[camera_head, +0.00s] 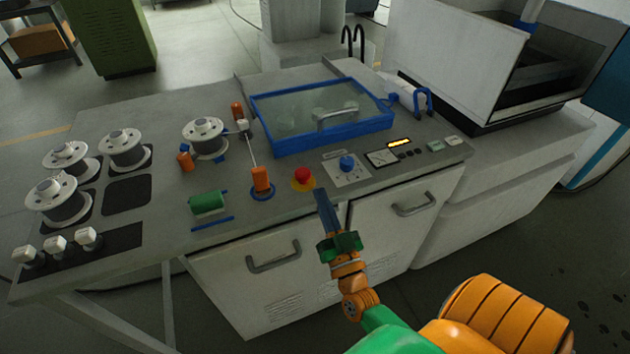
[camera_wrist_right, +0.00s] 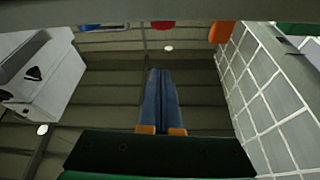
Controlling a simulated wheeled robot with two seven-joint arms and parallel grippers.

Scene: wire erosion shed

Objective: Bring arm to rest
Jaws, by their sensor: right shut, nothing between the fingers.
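My right gripper (camera_head: 323,205) is in front of the machine's front edge, in the lower middle of the head view. Its blue fingers are together with nothing between them, and they point up toward the bench top. The closed blue fingers also show in the right wrist view (camera_wrist_right: 161,80). The orange and green right arm comes in from the lower right. My left gripper is not in view.
A grey machine bench (camera_head: 290,200) stands close ahead with a red emergency button (camera_head: 303,178), a blue-framed glass lid (camera_head: 322,112), a dial (camera_head: 347,163) and wire spools (camera_head: 125,148). Cabinet handles (camera_head: 273,258) stick out below. Floor at lower right is clear.

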